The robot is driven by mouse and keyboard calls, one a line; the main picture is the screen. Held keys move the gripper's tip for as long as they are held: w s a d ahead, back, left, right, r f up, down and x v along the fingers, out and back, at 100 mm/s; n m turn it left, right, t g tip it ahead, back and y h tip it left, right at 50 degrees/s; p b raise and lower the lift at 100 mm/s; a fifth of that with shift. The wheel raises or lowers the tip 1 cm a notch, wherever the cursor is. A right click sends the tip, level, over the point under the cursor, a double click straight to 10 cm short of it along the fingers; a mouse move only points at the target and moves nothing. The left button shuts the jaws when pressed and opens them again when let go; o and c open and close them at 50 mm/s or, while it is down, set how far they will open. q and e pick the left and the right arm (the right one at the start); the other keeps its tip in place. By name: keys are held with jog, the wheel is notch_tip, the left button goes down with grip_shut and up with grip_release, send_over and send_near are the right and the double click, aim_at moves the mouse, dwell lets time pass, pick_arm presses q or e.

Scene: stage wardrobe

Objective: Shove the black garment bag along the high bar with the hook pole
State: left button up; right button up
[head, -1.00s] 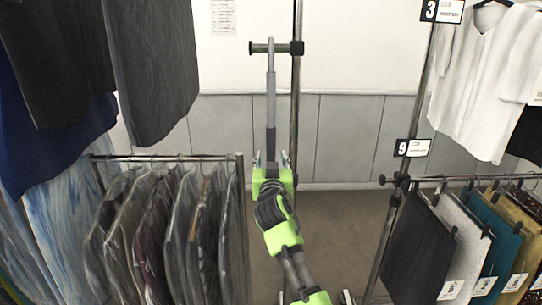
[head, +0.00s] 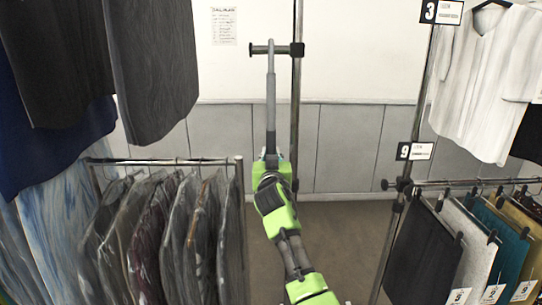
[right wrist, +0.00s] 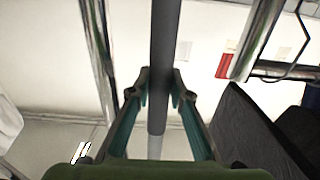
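The hook pole (head: 271,95) is a grey upright rod whose top is at a short horizontal peg on a metal post. It also shows in the right wrist view (right wrist: 165,60). My right gripper (head: 271,154) is around the pole's lower dark part. In the right wrist view my right gripper (right wrist: 160,88) has its two fingers close in on both sides of the pole, shut on it. A dark charcoal hanging piece (head: 155,70) is at the upper left; whether it is the black garment bag I cannot tell. The high bar is out of frame. My left gripper is not in view.
A low rail (head: 165,162) at left holds several clear-bagged garments. A rack at right has a white shirt (head: 490,80) above and several clipped pieces below, including a black one (head: 428,255). The metal post (head: 296,100) stands right beside the pole. Floor between racks is clear.

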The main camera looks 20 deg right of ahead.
aim_at(271, 143)
grip_shut()
jog(key=shift+r, duration=0.1)
jog(key=shift+r, duration=0.15)
jog(key=shift+r+p, duration=1.4)
jog(key=shift+r, duration=0.55)
jog(key=shift+s, duration=0.1)
jog(key=shift+p+v, duration=1.05)
jog(key=shift+v, duration=1.1)
jog(key=shift+p+v, duration=0.55)
jog(key=shift+v, duration=1.2)
